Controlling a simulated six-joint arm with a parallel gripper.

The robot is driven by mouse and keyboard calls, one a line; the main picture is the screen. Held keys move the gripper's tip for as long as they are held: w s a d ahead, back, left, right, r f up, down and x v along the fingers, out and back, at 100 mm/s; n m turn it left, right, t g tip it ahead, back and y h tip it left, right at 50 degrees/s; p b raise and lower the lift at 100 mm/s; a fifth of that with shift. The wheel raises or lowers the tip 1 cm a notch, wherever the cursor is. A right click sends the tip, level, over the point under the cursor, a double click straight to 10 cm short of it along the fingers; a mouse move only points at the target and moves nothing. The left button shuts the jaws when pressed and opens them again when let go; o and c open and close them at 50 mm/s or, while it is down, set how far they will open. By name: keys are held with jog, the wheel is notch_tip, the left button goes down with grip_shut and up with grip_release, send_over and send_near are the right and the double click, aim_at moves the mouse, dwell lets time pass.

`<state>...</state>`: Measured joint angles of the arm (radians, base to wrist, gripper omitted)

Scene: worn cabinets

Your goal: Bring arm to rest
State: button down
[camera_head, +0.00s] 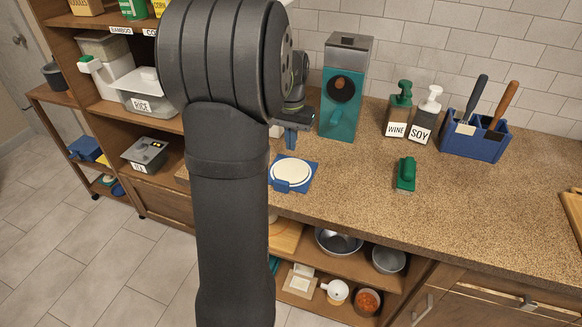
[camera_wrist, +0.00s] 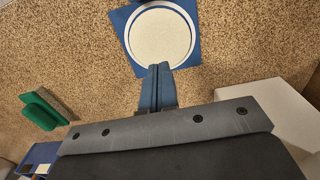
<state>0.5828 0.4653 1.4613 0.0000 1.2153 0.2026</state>
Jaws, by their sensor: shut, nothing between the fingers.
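My gripper (camera_wrist: 156,84) shows in the wrist view with its blue fingers pressed together, empty. In the head view my gripper (camera_head: 291,138) hangs above the counter, partly hidden behind my large dark arm link. Near its fingertips in the wrist view is a white round disc on a blue square base (camera_wrist: 192,60). The same blue base with its white disc shows on the counter in the head view (camera_head: 292,173). I cannot tell from these views how high the fingers are above the counter.
A teal dispenser (camera_head: 341,92) stands behind the gripper. Wine (camera_head: 398,112) and soy (camera_head: 426,117) bottles, a blue utensil holder (camera_head: 474,142) and a green object (camera_head: 405,173) are to the right. Shelves with a rice container (camera_head: 147,97) are left.

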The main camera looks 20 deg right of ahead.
jog(key=shift+r, duration=0.4)
send_over(291, 169)
jog(key=shift+s+f, duration=0.1)
jog(key=shift+f, duration=2.7)
